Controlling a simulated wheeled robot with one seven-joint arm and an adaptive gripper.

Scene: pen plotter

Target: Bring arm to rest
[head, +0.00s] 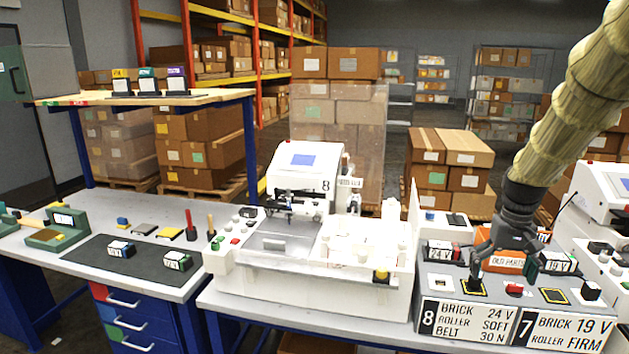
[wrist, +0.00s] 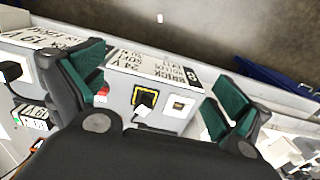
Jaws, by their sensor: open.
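My gripper (head: 503,277) is open at the end of my arm, which comes down from the upper right in the head view. It hangs over the grey stand on the right, in front of an orange old-parts bin (head: 500,262). In the wrist view my gripper (wrist: 155,88) has its green-padded fingers wide apart with nothing between them. A 24 V brick (head: 440,251) and a 19 V brick (head: 557,263) sit either side of the bin. The fingers look close above the stand; the head view does not settle whether they touch it.
A white plotter (head: 305,170) marked 8 stands left of the stand, and another machine (head: 605,195) stands at right. Signs 8 (head: 465,322) and 7 (head: 565,330) front the stand. A dark mat (head: 140,270) with two small bricks lies on the left bench.

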